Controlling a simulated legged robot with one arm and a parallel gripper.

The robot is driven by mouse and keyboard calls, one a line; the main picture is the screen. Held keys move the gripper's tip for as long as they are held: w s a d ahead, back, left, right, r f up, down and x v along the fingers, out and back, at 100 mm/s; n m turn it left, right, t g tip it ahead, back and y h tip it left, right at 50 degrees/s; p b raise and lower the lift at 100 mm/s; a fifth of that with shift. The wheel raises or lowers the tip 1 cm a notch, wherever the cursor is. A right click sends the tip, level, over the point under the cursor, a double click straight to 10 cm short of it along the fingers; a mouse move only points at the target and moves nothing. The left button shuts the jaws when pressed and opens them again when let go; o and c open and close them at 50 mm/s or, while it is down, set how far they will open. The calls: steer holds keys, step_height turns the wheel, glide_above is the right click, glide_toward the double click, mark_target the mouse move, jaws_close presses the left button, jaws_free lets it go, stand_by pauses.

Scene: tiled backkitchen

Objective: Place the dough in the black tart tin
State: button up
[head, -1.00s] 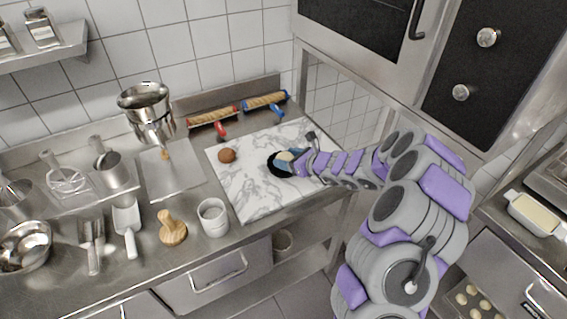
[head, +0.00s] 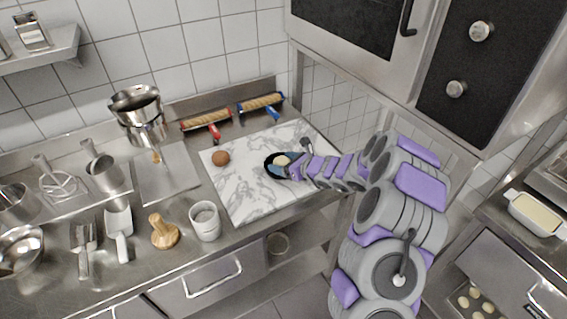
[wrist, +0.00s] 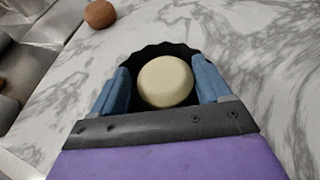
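The pale round dough ball (wrist: 165,82) sits within the outline of the black tart tin (wrist: 150,52) in the wrist view. The tin's fluted dark edge shows behind and beside the dough. In the head view the tin (head: 268,161) lies on the marble board with the dough (head: 282,160) at it. My gripper (wrist: 161,84) is low over the tin, its blue fingers on either side of the dough. The fingers are spread, with a gap at the left; contact at the right is unclear. The near part of the tin is hidden by my gripper.
The marble board (head: 245,190) has a brown ball (head: 221,158) left of the tin. Two rolling pins (head: 206,121) lie behind it. A white cup (head: 205,221) and a wooden tool (head: 163,232) stand in front at the left. The board's front left is clear.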

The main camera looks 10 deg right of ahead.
steer(key=shift+a, duration=0.75)
steer(key=p+v, duration=0.1)
steer(key=v, duration=0.4)
steer(key=p+v, duration=0.1)
steer(key=v, duration=0.5)
steer(key=shift+w+d+r, duration=0.1)
steer(key=shift+d, duration=0.2)
steer(key=shift+s+r+p, duration=0.2)
steer(key=shift+s+p, duration=0.15)
steer(key=shift+s, duration=0.1)
steer(key=s+a+r+n+g+y, duration=0.3)
steer(key=s+a+r+n, duration=0.3)
steer(key=a+r+n, duration=0.4)
steer(key=s+a+r+n+g, duration=0.3)
steer(key=s+a+n+g, duration=0.55)
steer(key=s, duration=0.65)
steer(key=s+d+n+h, duration=0.5)
steer(key=s+d, duration=0.1)
steer(key=s, duration=0.5)
steer(key=s+d+n+g+h, duration=0.1)
steer(key=s+d+n+h, duration=0.4)
steer(key=s, duration=0.7)
steer(key=shift+d+h, duration=0.5)
steer(key=shift+h, duration=0.1)
